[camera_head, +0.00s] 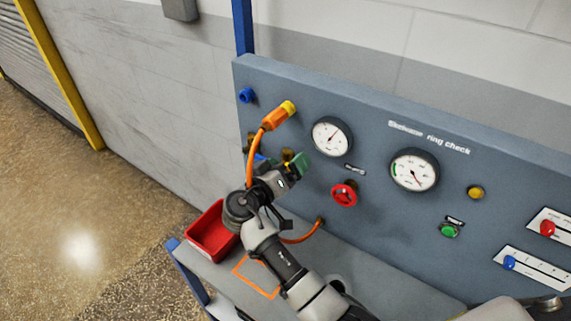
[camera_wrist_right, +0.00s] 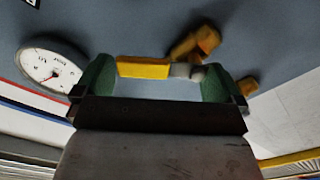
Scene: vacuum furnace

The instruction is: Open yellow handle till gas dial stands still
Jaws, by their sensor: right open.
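The yellow handle (camera_head: 286,154) sits low on the left part of the grey-blue panel. In the right wrist view the yellow handle (camera_wrist_right: 142,67) lies across the gap between the green fingers of my right gripper (camera_wrist_right: 158,78), with clear space around it. In the head view my right gripper (camera_head: 283,163) is open at the handle and partly hides it. A white dial (camera_head: 332,137) is right of the handle and a second one (camera_head: 414,170) is farther right; I cannot read which is the gas dial. My left gripper is out of view.
An orange hose with a yellow-ended connector (camera_head: 279,115) is above my gripper. A red valve wheel (camera_head: 344,194) and a green button (camera_head: 449,230) are to the right. A red bin (camera_head: 210,236) stands on the shelf (camera_head: 385,283) below.

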